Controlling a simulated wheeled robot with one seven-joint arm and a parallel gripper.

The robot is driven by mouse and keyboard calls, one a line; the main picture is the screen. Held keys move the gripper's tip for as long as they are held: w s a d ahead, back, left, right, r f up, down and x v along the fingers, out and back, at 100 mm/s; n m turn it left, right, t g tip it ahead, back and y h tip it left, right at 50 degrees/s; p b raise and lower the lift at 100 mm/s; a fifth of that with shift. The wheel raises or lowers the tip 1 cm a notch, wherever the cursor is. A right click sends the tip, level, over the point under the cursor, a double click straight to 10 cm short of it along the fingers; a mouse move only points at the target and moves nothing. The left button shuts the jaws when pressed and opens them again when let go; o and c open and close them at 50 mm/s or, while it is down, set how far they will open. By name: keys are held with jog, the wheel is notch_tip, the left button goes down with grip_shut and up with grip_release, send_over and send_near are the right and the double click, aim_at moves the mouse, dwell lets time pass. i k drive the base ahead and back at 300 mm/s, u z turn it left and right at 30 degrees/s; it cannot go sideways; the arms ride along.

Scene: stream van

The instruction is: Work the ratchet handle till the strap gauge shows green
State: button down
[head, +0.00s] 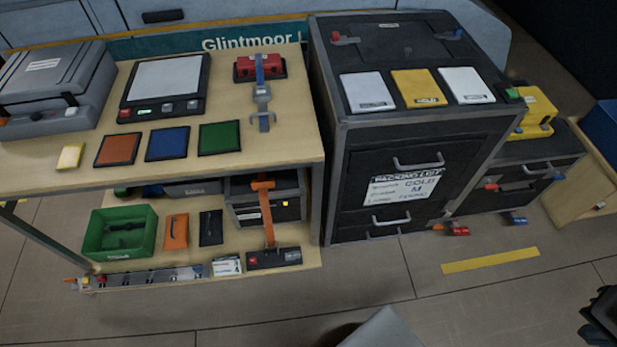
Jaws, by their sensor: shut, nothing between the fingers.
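On the table top, a red block (246,68) sits under a short blue strap (260,66). A grey metal ratchet-like fitting (262,96) runs from it toward the front edge. On the lower shelf, an orange strap (267,215) hangs down the front of a dark box (246,212) to a black unit (280,258) with a red spot. A small yellow-orange square (285,204) shows beside this strap; I cannot tell if it is the gauge. No green reading is clear. My gripper (601,318) is partly cut off at the lower right edge, shut and empty, far from both straps.
A tall black cabinet (345,160) with handles stands right of the table, cards on its top. A green bin (97,248) and small pouches share the lower shelf. A scale (165,88) and coloured pads are on the table. The floor in front is mostly clear.

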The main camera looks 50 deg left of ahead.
aim_at(273, 249)
jog(key=z, duration=0.05)
jog(key=k, duration=1.15)
jog(key=u, duration=1.5)
jog(key=i, duration=0.5)
jog(key=u, duration=0.05)
